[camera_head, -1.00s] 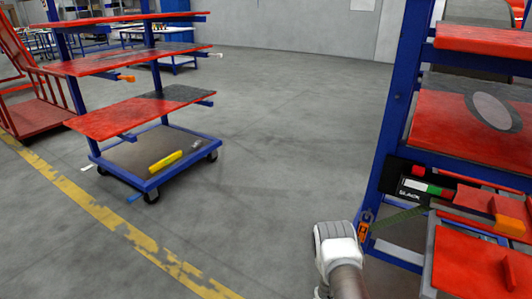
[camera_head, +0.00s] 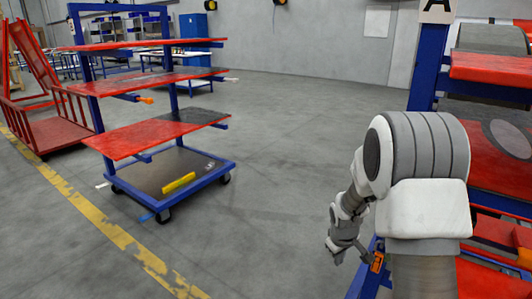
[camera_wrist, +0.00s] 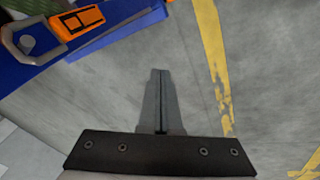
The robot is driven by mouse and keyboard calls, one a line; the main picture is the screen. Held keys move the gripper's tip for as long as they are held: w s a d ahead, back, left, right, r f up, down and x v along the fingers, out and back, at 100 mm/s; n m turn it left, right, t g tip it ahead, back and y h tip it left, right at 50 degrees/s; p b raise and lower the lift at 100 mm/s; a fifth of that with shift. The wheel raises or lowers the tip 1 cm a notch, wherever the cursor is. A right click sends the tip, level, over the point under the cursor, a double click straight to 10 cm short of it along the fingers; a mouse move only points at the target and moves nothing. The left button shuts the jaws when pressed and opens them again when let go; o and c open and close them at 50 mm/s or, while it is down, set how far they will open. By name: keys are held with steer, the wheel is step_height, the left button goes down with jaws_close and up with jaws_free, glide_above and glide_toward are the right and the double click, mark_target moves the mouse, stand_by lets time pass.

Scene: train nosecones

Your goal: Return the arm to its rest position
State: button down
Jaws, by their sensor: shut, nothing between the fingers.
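My gripper (camera_wrist: 159,100) is shut and empty in the wrist view. Its dark fingers meet above bare grey floor. In the head view my arm rises large at the right, bent over, with the wrist and gripper end (camera_head: 345,250) hanging low, left of the blue rack (camera_head: 428,62). The blue frame also shows at the top left of the wrist view (camera_wrist: 70,55), with an orange buckle (camera_wrist: 77,22) on it, apart from the fingers. My arm hides part of the rack's lower shelves.
A blue cart with red shelves (camera_head: 165,78) stands at the left, a yellow object (camera_head: 179,183) on its base. A red frame cart (camera_head: 55,130) is behind it at the far left. A yellow line (camera_head: 110,232) crosses the floor. The middle floor (camera_head: 275,150) is clear.

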steer(key=s+a+r+m+t, duration=0.1)
steer(key=s+a+r, duration=0.1)
steer(key=s+r, duration=0.55)
steer(key=s+a+r+m, duration=0.15)
steer(key=s+r, duration=0.25)
steer(key=r, duration=0.7)
steer(key=s+a+r+m+t+y, duration=0.1)
steer(key=s+a+r, duration=0.15)
steer(key=s, duration=0.65)
steer(key=s+a+r+m+t, duration=0.15)
steer(key=s+r, duration=0.25)
steer(key=s, duration=0.5)
step_height(320, 180, up, 23)
steer(key=g+p, duration=0.1)
steer(key=p, duration=2.2)
steer(key=shift+d+f, duration=0.15)
steer(key=shift+d, duration=0.2)
steer(key=shift+w+d, duration=0.1)
steer(key=shift+d, duration=0.05)
